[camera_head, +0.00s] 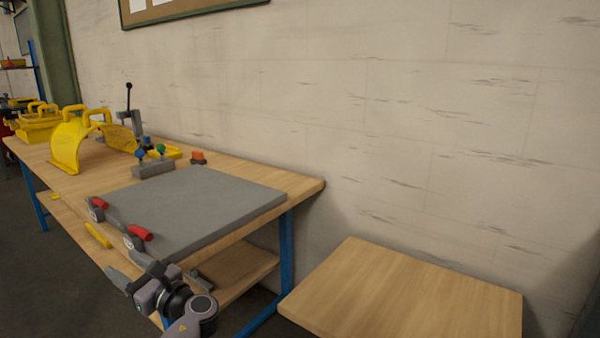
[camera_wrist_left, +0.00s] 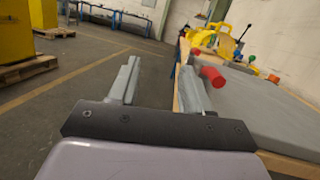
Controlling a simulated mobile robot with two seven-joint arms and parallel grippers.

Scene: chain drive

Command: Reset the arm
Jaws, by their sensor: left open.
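My left gripper (camera_head: 129,269) is at the front edge of the workbench, near the closer red-handled clamp. In the left wrist view my left gripper (camera_wrist_left: 160,82) has its two fingers apart with nothing between them; the floor shows behind the gap. The right finger is close beside the bench edge and a red-handled clamp (camera_wrist_left: 212,76); I cannot tell whether they touch. My right gripper is in neither view.
A grey plate (camera_head: 210,207) lies on the wooden workbench (camera_head: 305,183), with red-handled clamps (camera_head: 140,233) at its front edge. Behind stand a yellow curved guard (camera_head: 70,144), yellow crates (camera_head: 38,127) and a grey block (camera_head: 153,170). A lower wooden table (camera_head: 410,293) at right is bare.

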